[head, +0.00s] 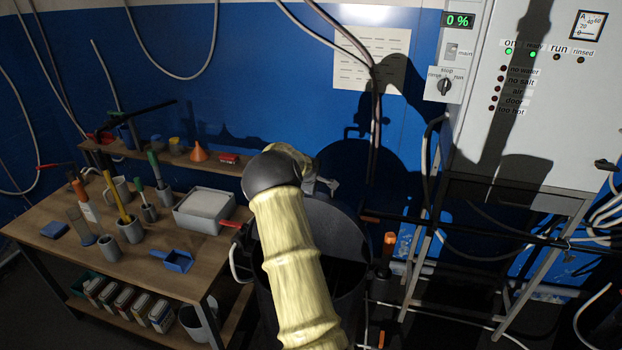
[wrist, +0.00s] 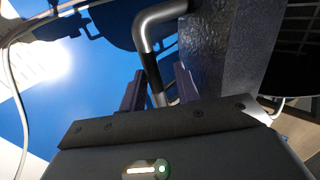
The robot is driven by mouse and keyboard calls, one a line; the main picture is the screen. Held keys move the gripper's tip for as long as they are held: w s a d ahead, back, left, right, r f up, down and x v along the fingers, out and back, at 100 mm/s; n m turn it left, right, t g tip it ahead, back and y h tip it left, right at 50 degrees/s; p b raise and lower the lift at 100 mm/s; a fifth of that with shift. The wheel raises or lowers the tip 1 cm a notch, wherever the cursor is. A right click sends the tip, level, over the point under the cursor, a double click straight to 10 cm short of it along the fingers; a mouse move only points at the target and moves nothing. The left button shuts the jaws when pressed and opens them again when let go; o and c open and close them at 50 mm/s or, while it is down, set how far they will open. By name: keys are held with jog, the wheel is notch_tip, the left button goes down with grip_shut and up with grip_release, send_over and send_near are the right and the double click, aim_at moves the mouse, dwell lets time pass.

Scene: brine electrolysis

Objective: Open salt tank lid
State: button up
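The salt tank (head: 346,305) is a dark round vessel behind my arm in the head view. Its dark lid (head: 338,228) appears tilted up at the back, with a dark opening below it; my arm hides much of both. In the wrist view, the lid's dark textured surface (wrist: 222,50) fills the upper middle, with a bent grey metal handle (wrist: 147,45) beside it. My gripper (wrist: 160,85) has its fingers apart, one on either side of the handle's lower part, with a gap showing. The fingertips are hidden in the head view.
A wooden bench (head: 60,235) with cups, tools and a white-filled tray (head: 203,209) stands left of the tank. A grey control cabinet (head: 540,110) on a metal stand is at the right. A blue wall (head: 240,70) with hanging cables is close behind.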

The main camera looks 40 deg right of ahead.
jog(key=b+v, duration=0.6)
jog(key=v, duration=1.1)
jog(key=shift+a, duration=0.25)
jog(key=shift+f, duration=0.1)
jog(key=s+a+f+m+y, duration=0.2)
jog(key=s+a+f, duration=0.2)
jog(key=a, duration=0.5)
jog(key=s+a+f+m+y, duration=0.2)
jog(key=s+a+f+y, duration=0.15)
jog(key=a, duration=0.55)
jog(key=s+a+f+m+g+y, duration=0.1)
jog(key=s+a+f, duration=0.2)
jog(key=s+a, duration=0.4)
jog(key=s+a+f+m+g, duration=0.1)
jog(key=s+a+f+m, duration=0.1)
jog(key=s+a, duration=0.6)
jog(key=shift+s+f+g+y, duration=0.3)
jog(key=shift+s+f+y, duration=0.05)
jog(key=shift+s+f, duration=0.2)
jog(key=shift+a, duration=0.1)
